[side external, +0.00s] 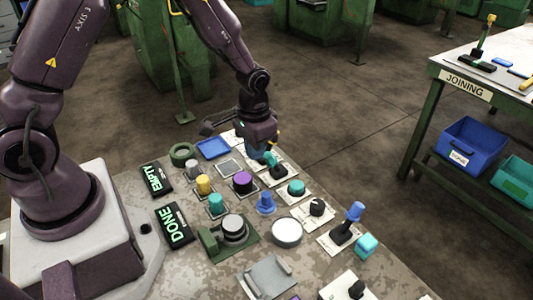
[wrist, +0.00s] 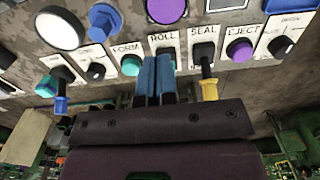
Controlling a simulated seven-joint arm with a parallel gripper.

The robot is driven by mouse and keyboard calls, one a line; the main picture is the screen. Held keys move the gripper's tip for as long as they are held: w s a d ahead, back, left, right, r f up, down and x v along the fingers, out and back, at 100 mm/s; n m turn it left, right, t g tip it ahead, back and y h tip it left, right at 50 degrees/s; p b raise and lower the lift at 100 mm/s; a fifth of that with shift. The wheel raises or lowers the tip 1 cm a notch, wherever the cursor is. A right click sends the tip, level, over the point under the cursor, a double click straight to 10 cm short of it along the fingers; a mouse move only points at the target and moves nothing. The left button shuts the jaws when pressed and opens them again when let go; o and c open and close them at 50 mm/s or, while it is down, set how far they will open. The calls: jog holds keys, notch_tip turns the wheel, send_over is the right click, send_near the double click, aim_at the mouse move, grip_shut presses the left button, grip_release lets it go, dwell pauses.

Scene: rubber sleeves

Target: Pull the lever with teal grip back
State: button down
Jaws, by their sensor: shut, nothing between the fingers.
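The lever with the teal grip (side external: 271,158) stands on its white plate along the panel's far edge, in the side view. My gripper (side external: 258,154) is lowered right beside the grip; I cannot tell whether they touch. In the wrist view my gripper (wrist: 156,78) shows two blue fingers side by side, shut and empty, in front of the plate labelled ROLL (wrist: 162,40). The fingers hide most of that plate, and the teal grip cannot be made out there.
A yellow-gripped lever (wrist: 208,88) stands close to the right of my fingers in the wrist view. A blue-gripped lever (side external: 356,212) stands farther along the row. A teal button (side external: 296,188) and a black knob (side external: 317,207) lie between. Several buttons crowd the panel behind.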

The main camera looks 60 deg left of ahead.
aim_at(268, 154)
jog(key=shift+f, duration=1.5)
jog(key=shift+w, duration=2.25)
jog(key=shift+s, duration=0.6)
